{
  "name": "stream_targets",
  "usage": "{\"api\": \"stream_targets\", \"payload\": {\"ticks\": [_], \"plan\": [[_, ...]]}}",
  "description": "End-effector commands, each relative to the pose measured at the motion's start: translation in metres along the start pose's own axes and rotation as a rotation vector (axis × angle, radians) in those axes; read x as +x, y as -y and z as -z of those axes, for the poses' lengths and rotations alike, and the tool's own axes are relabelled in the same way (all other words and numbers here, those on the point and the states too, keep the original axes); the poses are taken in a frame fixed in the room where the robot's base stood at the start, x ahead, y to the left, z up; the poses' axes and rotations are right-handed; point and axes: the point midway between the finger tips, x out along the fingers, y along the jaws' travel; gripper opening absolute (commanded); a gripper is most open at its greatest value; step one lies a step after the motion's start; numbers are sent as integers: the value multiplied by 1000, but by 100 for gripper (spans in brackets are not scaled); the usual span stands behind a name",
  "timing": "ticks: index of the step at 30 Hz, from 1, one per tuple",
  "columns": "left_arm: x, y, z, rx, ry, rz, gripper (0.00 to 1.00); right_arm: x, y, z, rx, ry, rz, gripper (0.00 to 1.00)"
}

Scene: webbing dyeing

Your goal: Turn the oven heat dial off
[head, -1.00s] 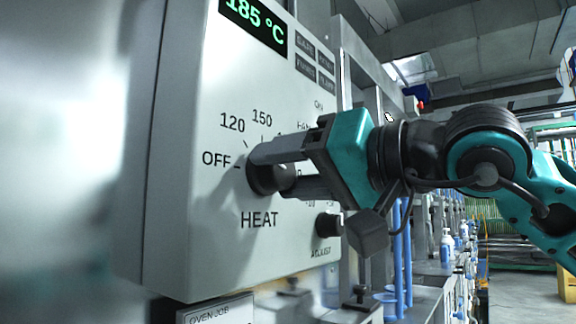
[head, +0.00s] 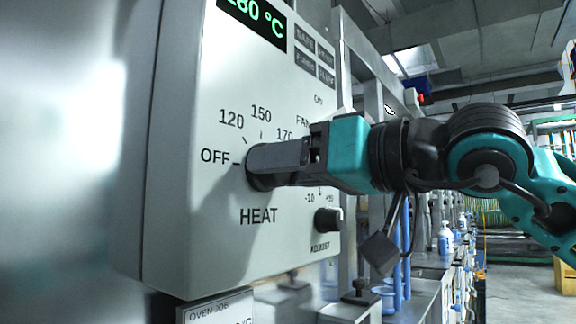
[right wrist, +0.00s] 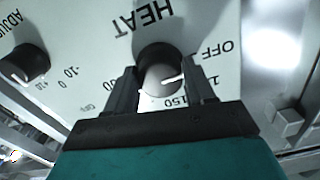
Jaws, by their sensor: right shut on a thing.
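The dark round heat dial (head: 259,182) sits on the pale oven control panel (head: 190,90), above the word HEAT and beside OFF. My right gripper (head: 256,164) has its fingers on the dial and hides most of it in the head view. In the right wrist view the two fingers of the gripper (right wrist: 160,78) are closed on either side of the dial (right wrist: 158,55). The dial's white pointer line points towards the OFF and 120 side of the scale. My left gripper is not in view.
A green display (head: 254,20), partly cut off, ends in 0 °C. A smaller adjust knob (head: 328,219) is at the lower right of the panel; it shows in the right wrist view too (right wrist: 27,64). Bottles (head: 445,238) and blue tubes stand on the bench beyond.

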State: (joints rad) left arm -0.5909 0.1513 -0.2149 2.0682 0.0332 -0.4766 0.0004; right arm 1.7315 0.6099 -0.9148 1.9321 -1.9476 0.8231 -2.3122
Motion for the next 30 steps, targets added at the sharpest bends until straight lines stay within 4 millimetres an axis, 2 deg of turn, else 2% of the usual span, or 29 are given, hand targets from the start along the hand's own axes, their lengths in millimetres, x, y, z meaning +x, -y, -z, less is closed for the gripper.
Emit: {"api": "stream_targets", "payload": {"ticks": [6, 7, 14, 25, 30], "plan": [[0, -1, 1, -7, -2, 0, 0, 0, 0, 0, -5, -1, -1, 23], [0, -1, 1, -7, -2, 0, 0, 0, 0, 0, -5, -1, -1, 57], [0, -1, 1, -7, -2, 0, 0, 0, 0, 0, -3, -1, 0, 79], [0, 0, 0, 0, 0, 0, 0, -1, 0, 0, -1, -1, 0, 79], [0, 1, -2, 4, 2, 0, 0, -16, -1, 0, -1, -2, -2, 79]]}}
